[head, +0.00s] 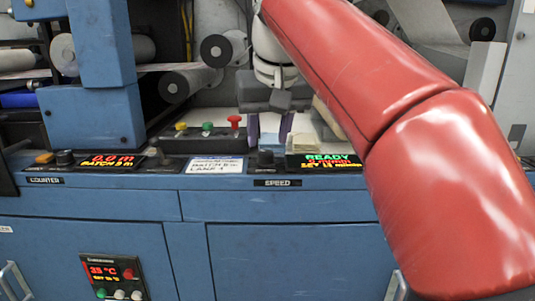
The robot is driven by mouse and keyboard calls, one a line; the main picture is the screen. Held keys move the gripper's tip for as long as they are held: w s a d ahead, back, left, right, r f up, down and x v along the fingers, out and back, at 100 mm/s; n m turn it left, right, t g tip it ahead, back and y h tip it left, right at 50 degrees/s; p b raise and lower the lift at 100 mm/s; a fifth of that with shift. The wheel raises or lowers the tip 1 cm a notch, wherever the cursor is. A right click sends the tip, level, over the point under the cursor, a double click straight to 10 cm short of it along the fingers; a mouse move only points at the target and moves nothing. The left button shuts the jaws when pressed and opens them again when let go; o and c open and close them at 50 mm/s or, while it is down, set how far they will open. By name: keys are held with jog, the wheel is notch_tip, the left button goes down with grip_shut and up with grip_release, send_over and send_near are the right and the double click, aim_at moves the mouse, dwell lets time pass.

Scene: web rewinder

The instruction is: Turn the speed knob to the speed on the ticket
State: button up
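The speed knob (265,160) is a small dark knob on the blue console, above the label "SPEED". To its right a display (324,161) shows "READY" in green with smaller red and yellow lines; its set number is too small to read surely. The white ticket (216,166) lies left of the knob. Its handwriting is partly legible, with "BATCH" and "LANE", but I cannot read a speed surely. My gripper (270,130) points down above and apart from the knob.
A button box (202,143) with yellow, green and red buttons stands just left of my gripper. Pale stacked paper (307,132) lies behind right. My red arm covers the right side.

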aim_at(266, 153)
jog(key=b+x, duration=0.1)
jog(key=x, duration=0.3)
jog(key=c, duration=0.7)
